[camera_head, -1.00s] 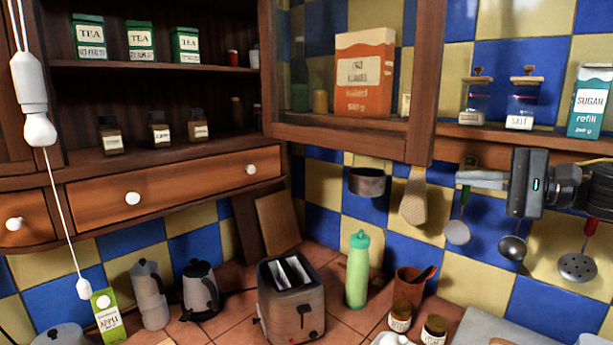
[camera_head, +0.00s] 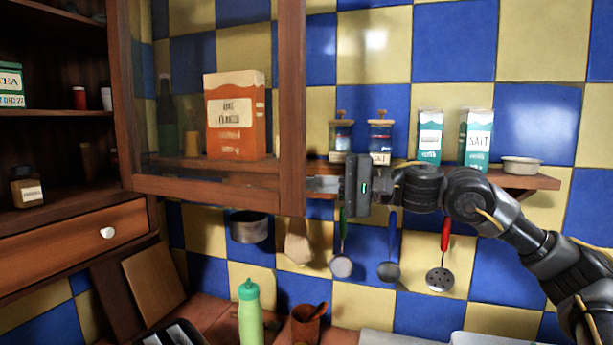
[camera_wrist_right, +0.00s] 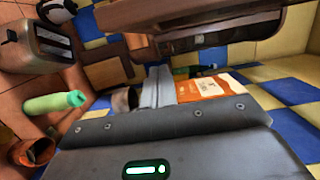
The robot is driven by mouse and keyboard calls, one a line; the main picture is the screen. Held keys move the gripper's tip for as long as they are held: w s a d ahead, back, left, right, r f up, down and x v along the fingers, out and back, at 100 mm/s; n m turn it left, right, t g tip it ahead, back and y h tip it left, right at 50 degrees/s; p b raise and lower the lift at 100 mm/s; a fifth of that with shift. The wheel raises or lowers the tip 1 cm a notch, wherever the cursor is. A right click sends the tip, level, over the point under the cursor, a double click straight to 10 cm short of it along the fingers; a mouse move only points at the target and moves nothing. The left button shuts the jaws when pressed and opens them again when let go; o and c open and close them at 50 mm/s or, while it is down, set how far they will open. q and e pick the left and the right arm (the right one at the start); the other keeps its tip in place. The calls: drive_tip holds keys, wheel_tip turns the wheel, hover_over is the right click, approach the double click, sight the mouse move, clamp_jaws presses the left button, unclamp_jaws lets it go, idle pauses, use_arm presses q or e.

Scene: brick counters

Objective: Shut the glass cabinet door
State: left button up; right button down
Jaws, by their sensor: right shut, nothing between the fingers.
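The glass cabinet door (camera_head: 293,115) stands open in the head view, a brown wooden frame with a clear pane, hinged at the cabinet's right side. Through and behind the pane show an orange box and a dark bottle. My right gripper (camera_head: 312,184) is shut and empty, its fingertips at the lower part of the door's free edge. I cannot tell for sure whether they touch it. In the right wrist view the shut fingers (camera_wrist_right: 158,85) point towards the brown woodwork. My left gripper is not in view.
The wooden cabinet (camera_head: 60,180) with shelves and a drawer is at the left. A wall shelf (camera_head: 530,180) with jars and cartons runs behind my right arm. Utensils and a pan (camera_head: 250,228) hang below. A green bottle (camera_head: 250,315) stands on the counter.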

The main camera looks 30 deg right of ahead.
sight(304, 189)
drive_tip(key=a, duration=0.1)
drive_tip(key=s+a+p, duration=0.1)
drive_tip(key=a, duration=0.1)
drive_tip(key=shift+s, duration=0.1)
drive_tip(key=shift+s+a+p, duration=0.25)
drive_tip(key=shift+s+p, duration=0.1)
drive_tip(key=shift+s, duration=0.1)
drive_tip(key=shift+f, duration=0.1)
drive_tip(key=shift+w+d, duration=0.1)
drive_tip(key=shift+w, duration=0.05)
